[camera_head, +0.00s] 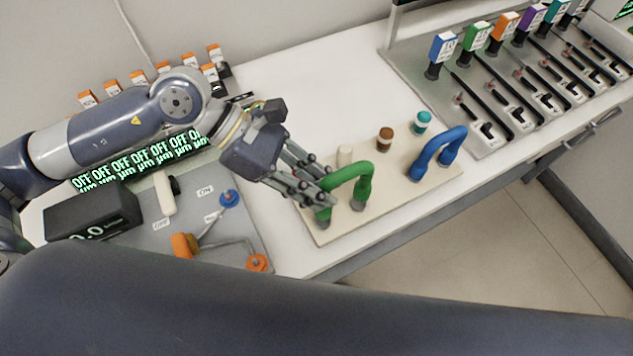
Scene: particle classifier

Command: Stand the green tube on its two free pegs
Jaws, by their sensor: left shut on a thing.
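The green tube (351,175) is a bent arch standing upright at the near left part of the beige peg board (400,197). Its two ends point down over dark bases on the board; I cannot tell whether they are fully seated. My left gripper (322,192) reaches in from the upper left and is shut on the tube's left leg. The fingers hide part of that leg. A blue tube (438,150) stands as an arch on the right of the same board. My right gripper is not in view.
A grey panel (225,245) with a lever and knobs lies left. A rack of labelled switches (480,125) stands right. The table's front edge is close to the board.

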